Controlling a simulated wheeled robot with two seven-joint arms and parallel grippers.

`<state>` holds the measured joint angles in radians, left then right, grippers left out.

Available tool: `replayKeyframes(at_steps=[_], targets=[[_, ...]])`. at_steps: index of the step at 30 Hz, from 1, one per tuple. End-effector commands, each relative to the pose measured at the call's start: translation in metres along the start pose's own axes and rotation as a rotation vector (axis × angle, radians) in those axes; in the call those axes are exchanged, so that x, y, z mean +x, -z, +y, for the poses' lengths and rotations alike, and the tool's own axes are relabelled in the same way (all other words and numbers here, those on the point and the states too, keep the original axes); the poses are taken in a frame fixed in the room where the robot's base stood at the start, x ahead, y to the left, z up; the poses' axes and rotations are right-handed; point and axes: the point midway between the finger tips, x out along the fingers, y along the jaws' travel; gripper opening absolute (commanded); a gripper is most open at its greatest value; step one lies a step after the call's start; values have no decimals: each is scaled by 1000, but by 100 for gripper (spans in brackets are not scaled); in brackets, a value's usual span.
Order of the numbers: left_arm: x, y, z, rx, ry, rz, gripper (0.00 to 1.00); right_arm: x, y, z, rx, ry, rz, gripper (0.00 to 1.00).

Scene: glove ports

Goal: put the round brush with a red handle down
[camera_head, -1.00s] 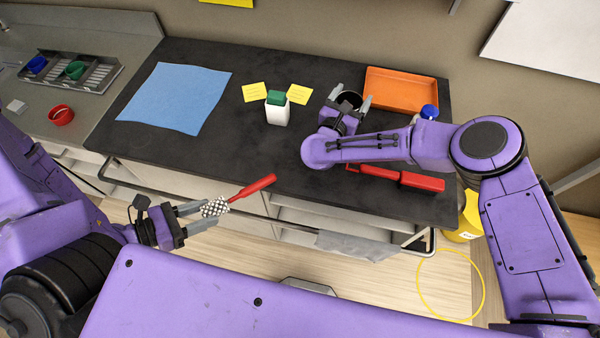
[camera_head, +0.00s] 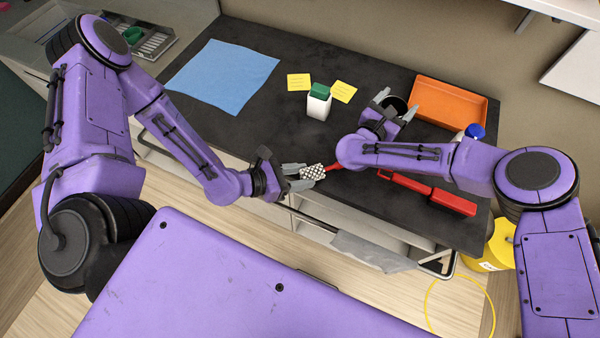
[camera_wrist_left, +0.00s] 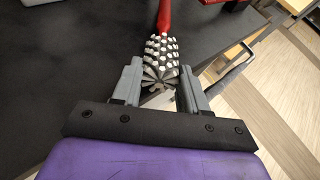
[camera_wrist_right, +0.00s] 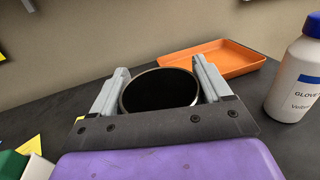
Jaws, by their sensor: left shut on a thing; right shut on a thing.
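The round brush (camera_head: 312,172) has a bristled head and a red handle, partly hidden behind my right arm in the head view. My left gripper (camera_head: 300,177) is shut on the brush head at the front edge of the dark worktop. In the left wrist view the brush head (camera_wrist_left: 162,58) sits between the fingers, with the red handle (camera_wrist_left: 165,16) pointing away over the worktop. My right gripper (camera_head: 397,106) is shut on a dark round cup-like thing (camera_wrist_right: 160,90) near the back of the worktop.
An orange tray (camera_head: 449,101) stands at the back right, with a blue-capped bottle (camera_head: 474,132) beside it. A red long-handled tool (camera_head: 452,201) lies at the front right. A blue cloth (camera_head: 222,75) lies left. Bare worktop (camera_head: 262,130) lies between.

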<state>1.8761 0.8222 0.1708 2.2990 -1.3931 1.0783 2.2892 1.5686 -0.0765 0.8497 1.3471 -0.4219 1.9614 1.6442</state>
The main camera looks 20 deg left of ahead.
Motion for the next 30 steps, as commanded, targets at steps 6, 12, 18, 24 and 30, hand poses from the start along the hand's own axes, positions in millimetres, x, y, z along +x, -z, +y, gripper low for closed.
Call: replayKeyframes(at_steps=[6,12,18,24,30], targets=[[1,2,0,1,1,-2,8,0,0,0,0,0,0,44],[2,5,0,1,1,-1,53,0,0,0,0,0,0,44],[2,5,0,1,1,-1,68,0,0,0,0,0,0,44],[2,5,0,1,1,-1,68,0,0,0,0,0,0,44],[-5,2,2,2,-2,-2,68,0,0,0,0,0,-1,44]])
